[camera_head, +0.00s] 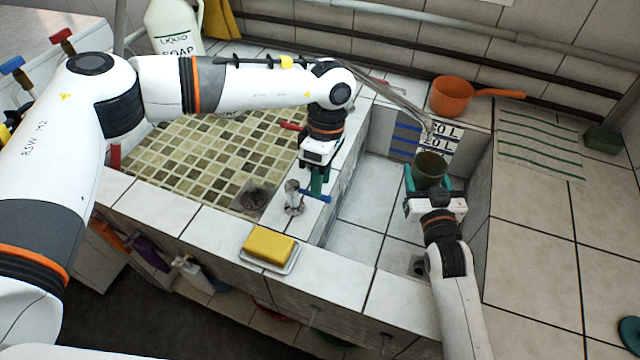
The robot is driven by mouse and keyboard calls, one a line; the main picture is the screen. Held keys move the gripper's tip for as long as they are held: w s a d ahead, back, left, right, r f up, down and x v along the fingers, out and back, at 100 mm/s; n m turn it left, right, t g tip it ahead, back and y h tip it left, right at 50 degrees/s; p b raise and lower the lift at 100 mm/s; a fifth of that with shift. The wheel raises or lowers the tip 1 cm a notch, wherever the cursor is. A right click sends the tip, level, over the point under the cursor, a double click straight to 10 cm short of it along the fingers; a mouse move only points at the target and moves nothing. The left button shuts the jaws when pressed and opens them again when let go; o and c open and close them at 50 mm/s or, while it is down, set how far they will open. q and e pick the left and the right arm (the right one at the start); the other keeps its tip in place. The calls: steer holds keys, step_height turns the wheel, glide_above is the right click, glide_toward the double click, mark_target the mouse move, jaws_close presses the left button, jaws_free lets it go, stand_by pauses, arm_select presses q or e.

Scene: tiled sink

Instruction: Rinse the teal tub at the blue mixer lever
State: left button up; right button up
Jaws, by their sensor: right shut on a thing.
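The tub (431,166) looks dark grey-green and stands upright inside the right-hand basin. My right gripper (428,182) is shut on it, with a teal finger on either side. The tub's mouth is just below the tip of the metal spout (405,106). I cannot clearly tell whether water is running. The blue mixer lever (317,196) sticks out to the right from a metal tap body (293,198) on the divider between the basins. My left gripper (318,185) points down at this lever; its fingertips are at or just above it, and their gap is hidden.
A red lever (290,126) is further back on the divider. A yellow sponge (269,247) lies in a dish on the front ledge. An orange dipper (455,95) and striped cloth (540,143) lie behind and right. A soap jug (174,28) stands at back left.

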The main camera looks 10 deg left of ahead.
arm_select(q)
steer(key=shift+s+f, duration=0.25)
steer(key=shift+f, duration=0.9)
jaws_close()
